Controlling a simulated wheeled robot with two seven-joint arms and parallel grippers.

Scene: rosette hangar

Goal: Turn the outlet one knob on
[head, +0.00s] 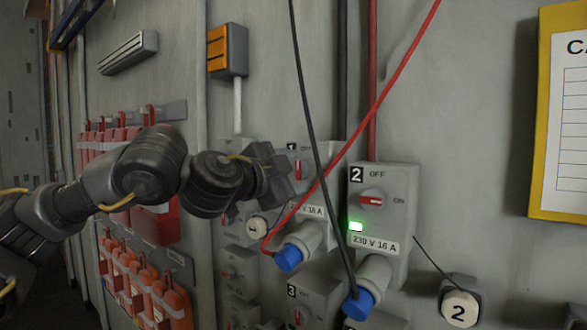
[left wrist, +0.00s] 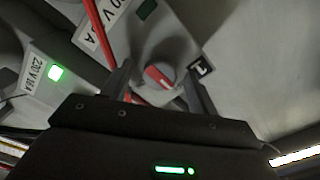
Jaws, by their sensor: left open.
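The outlet one box (head: 322,158) is on the wall, marked 1, with a blue plug (head: 288,258) below it. In the left wrist view the knob (left wrist: 158,77) lies between the fingers, and the box's green lamp (left wrist: 146,9) is dark. My left gripper (head: 284,173) is open, with its fingers on either side of the knob; I cannot tell whether they touch it. It also shows in the left wrist view (left wrist: 160,73). My right gripper is not in view.
Outlet two (head: 392,187), with its lamp lit and its knob bar level, stands right of outlet one. Outlet three (head: 311,296) is below. A red cable (head: 352,140) and a black cable (head: 312,100) hang across the front. Red canisters (head: 140,285) hang at left.

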